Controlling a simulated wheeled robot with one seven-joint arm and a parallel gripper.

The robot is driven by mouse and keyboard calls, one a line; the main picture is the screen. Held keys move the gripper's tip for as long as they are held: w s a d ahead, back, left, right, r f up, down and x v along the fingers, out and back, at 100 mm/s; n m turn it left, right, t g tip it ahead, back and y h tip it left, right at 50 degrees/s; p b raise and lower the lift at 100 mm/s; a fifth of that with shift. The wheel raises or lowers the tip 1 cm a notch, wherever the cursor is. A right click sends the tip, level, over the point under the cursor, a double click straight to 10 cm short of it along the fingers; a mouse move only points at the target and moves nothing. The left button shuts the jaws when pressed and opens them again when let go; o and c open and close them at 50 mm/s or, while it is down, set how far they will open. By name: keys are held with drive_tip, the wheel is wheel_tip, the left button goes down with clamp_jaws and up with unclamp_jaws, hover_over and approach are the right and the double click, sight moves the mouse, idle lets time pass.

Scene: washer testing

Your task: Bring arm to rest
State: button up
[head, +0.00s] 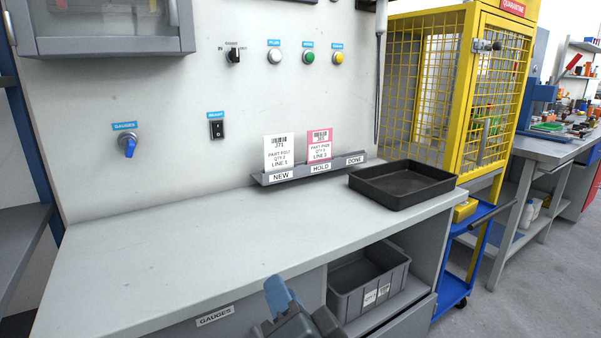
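My gripper (280,297) shows at the bottom middle of the head view, in front of the workbench's front edge. Only a blue-grey finger-like part and dark grey housing of it are visible; the rest is cut off by the lower frame edge. I cannot tell whether it is open or shut, and I see nothing held in it. The workbench top (180,255) lies behind it and is mostly bare.
A black tray (372,198) stands at the bench's right end, beside a card rack (300,173) holding two cards. A grey bin (340,303) sits on the shelf below. A yellow mesh cage (468,100) stands at right. The bench's left and middle are clear.

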drive_tip(key=s+d+f+n+h+b, duration=0.3)
drive_tip(key=s+d+f+n+b, duration=0.15)
drive_tip(key=s+d+f, duration=1.5)
drive_tip(key=s+d+r+n+g+h+b, duration=0.1)
drive_tip(key=s+d+r+n+h, duration=0.1)
drive_tip(key=s, duration=0.7)
drive_tip(key=s+d+r+n+h+b, duration=0.1)
drive_tip(key=s+d, duration=0.1)
drive_tip(key=s, duration=0.7)
wheel_tip(320, 180, up, 18)
drive_tip(key=p, duration=1.7)
drive_tip(key=shift+s, duration=0.2)
drive_tip(key=shift+d+f, duration=0.1)
